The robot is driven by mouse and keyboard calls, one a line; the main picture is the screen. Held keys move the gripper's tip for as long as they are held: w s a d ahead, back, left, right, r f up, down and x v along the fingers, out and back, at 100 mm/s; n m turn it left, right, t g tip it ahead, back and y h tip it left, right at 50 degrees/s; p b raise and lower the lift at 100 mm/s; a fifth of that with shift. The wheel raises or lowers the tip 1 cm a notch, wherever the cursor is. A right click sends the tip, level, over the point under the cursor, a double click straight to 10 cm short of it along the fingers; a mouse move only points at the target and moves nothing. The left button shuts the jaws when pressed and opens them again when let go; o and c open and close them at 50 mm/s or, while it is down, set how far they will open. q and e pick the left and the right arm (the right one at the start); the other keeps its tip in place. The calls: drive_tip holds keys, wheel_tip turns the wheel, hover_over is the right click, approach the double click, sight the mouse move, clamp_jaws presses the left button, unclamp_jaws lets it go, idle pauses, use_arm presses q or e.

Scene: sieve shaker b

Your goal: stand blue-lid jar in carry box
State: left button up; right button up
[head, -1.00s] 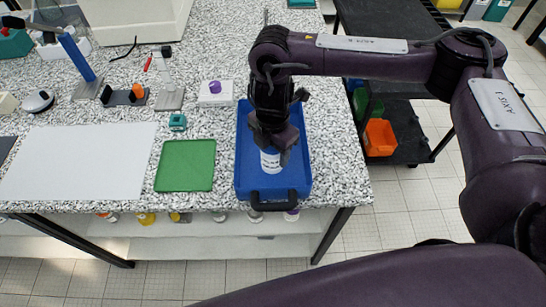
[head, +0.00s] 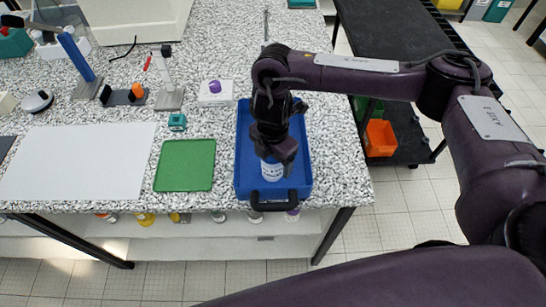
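The carry box (head: 243,180) is a shallow blue tray with a black handle at its near end, on the speckled bench. A white jar with a printed label (head: 271,172) is upright inside the near half of the box. My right gripper (head: 276,156) is directly over the jar and covers its top, so the lid colour is hidden. The fingers are at the jar's top; whether they are closed on it is not clear. My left gripper is not in view.
A green mat (head: 185,165) lies left of the box, and a large white sheet (head: 78,162) is further left. A scale with a purple-lidded item (head: 215,90) stands behind. Several bottles sit on the shelf below the bench.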

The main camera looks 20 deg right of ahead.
drive_tip(key=shift+r, duration=0.3)
wheel_tip(320, 180, up, 12)
drive_tip(key=shift+f, duration=0.1)
idle(0.3)
idle(0.5)
